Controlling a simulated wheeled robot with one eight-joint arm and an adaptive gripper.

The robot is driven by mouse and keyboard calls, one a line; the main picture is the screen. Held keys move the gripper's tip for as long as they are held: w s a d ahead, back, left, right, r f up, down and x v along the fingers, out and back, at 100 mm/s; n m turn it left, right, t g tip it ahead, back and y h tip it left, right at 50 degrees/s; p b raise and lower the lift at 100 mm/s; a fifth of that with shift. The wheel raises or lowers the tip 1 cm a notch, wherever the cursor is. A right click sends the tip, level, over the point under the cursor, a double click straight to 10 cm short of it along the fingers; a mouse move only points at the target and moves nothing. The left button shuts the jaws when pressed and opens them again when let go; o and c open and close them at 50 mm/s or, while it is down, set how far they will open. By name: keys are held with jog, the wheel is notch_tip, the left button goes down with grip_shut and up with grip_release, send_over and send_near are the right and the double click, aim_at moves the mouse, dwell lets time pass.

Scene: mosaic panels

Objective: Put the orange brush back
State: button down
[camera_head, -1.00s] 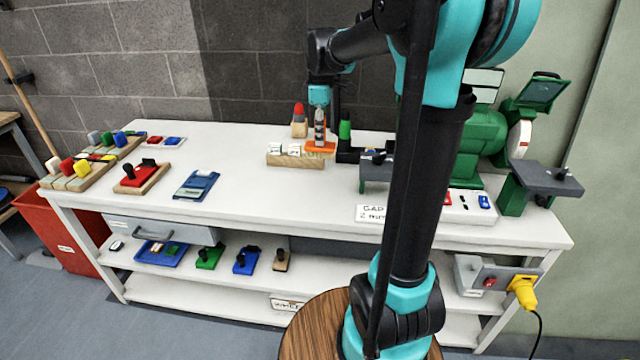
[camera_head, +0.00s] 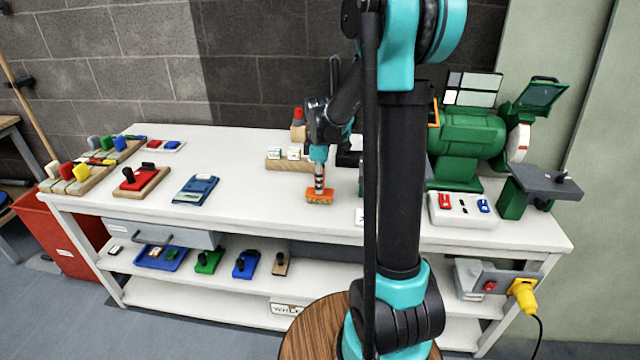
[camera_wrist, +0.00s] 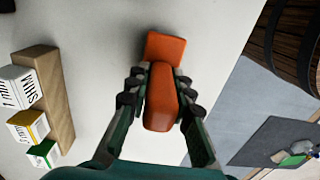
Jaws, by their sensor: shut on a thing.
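The orange brush (camera_head: 319,196) is in my gripper (camera_head: 318,180), over the white bench top in the middle, towards its front edge. In the wrist view the two fingers of my gripper (camera_wrist: 160,98) are closed on the sides of the brush's rounded orange grip (camera_wrist: 160,110). Its flat orange block shows beyond the fingertips. I cannot tell whether the brush touches the bench top or is a little above it.
A wooden block with white cards (camera_head: 289,159) stands behind and left of the brush. A red brush on a wooden board (camera_head: 138,180) and a blue device (camera_head: 196,189) lie left. A green grinder (camera_head: 468,148) stands right. The lower shelf holds a blue tray (camera_head: 160,257) and several knobbed blocks.

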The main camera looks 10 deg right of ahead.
jog(key=shift+f, duration=0.15)
jog(key=c, duration=1.3)
grip_release()
jog(key=shift+c, duration=0.2)
notch_tip(320, 180, up, 12)
jog(key=s+d+f+m+t, duration=0.2)
jog(key=s+f+m, duration=0.5)
jog(key=s, duration=0.4)
jog(key=s+d+f+m+t, duration=0.2)
jog(key=s+f+m, duration=0.5)
jog(key=s, duration=0.4)
jog(key=shift+f, duration=0.2)
